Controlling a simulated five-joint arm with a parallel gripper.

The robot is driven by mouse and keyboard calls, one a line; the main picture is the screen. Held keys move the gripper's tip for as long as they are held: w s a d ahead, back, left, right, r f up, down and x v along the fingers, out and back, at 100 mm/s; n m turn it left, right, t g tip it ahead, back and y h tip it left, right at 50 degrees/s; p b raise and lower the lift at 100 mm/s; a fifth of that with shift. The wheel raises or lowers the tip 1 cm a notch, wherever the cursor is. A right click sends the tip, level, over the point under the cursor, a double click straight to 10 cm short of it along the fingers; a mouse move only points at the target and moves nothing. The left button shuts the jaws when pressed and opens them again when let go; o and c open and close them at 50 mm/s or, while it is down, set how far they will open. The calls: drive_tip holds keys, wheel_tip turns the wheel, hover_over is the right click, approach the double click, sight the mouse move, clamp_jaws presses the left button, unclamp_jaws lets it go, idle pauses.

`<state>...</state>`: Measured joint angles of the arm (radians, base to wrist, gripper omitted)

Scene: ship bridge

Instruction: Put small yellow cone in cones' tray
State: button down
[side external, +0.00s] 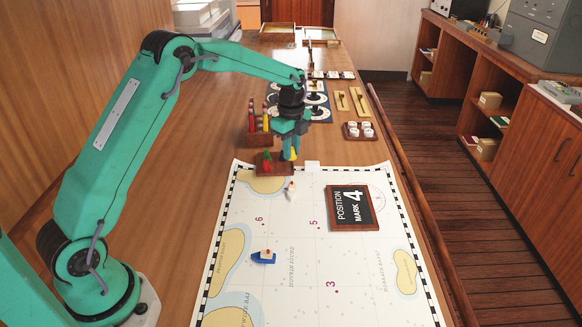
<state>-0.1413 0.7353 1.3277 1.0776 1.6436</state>
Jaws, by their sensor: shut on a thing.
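My gripper (291,154) points down over the table, just past the far edge of the chart. It is shut on the small yellow cone (294,154), whose yellow shows at the fingertips. A small brown wooden tray (262,170) with a red and green cone shape (267,158) in it stands just left of and beside the gripper. I take it for the cones' tray. The cone is close to the tray's right end; whether it is above the tray or touching it, I cannot tell.
A rack with coloured upright pieces (258,138) stands behind the tray. A tray with white cups (358,138) is to the right. On the chart (310,270) are a blue boat (263,257), a small white figure (290,190) and a dark position board (352,208).

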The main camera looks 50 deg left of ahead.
hover_over(284, 169)
wheel_tip(284, 169, down, 3)
drive_tip(key=shift+f, duration=0.15)
drive_tip(key=shift+f, duration=0.1)
drive_tip(key=shift+f, duration=1.95)
drive_tip(key=shift+f, duration=0.1)
drive_tip(key=c, duration=1.5)
unclamp_jaws()
drive_tip(key=shift+c, duration=0.2)
wheel_tip(284, 169, up, 12)
